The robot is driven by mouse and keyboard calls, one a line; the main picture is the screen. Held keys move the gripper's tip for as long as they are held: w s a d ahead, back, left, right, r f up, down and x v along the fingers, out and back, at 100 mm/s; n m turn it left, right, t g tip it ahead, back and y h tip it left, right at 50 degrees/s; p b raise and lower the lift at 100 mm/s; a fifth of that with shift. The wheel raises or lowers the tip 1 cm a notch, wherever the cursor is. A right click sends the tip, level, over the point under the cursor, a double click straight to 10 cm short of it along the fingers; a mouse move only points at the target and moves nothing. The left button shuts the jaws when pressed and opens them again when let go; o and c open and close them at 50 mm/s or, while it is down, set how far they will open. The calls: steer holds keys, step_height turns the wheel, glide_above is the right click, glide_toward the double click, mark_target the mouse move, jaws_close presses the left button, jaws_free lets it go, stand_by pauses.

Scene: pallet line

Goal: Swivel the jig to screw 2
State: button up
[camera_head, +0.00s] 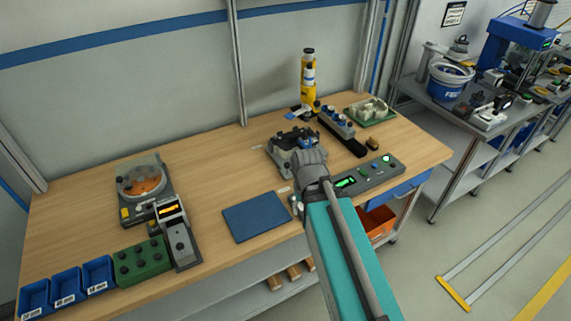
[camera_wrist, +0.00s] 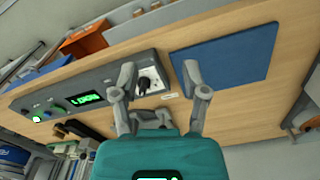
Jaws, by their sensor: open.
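The jig (camera_head: 285,148) is a dark fixture with grey and blue parts on the wooden bench, just behind my wrist in the head view. My arm covers part of it, and I cannot read its swivel position or any screw number. My gripper (camera_wrist: 158,72) is open and empty in the wrist view, its two fingers apart. Between and beyond the fingers is a white plate with a dark knob (camera_wrist: 145,85), at the end of the grey control box (camera_wrist: 70,93). I cannot tell whether a finger touches it. In the head view my arm hides the fingertips.
A blue mat (camera_head: 257,217) lies left of my arm. A yellow bottle (camera_head: 308,75) and green tray (camera_head: 370,112) stand behind. A screw feeder (camera_head: 143,187), green block (camera_head: 141,262) and blue bins (camera_head: 66,283) are at left. Bare bench lies between feeder and jig.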

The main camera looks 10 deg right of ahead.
steer(key=shift+o, duration=0.5)
steer(key=shift+w, duration=0.1)
step_height(320, 180, up, 5)
steer(key=m+t+y+p, duration=0.15)
steer(key=m+p, duration=0.35)
steer(key=m, duration=0.7)
glide_above(288, 163)
steer(key=s+d, duration=0.1)
steer(key=s, duration=0.1)
steer(key=shift+s+t+h, duration=0.15)
steer(key=shift+t+h, duration=0.1)
steer(key=shift+f+b, duration=0.2)
steer(key=shift+b, duration=0.15)
steer(key=f+b, duration=0.4)
steer(key=w+f+b, duration=0.1)
steer(key=f+b, duration=0.3)
steer(key=w+a+f+b, duration=0.1)
steer(key=f+b, duration=0.4)
steer(key=shift+w+a+f, duration=0.1)
jaws_close()
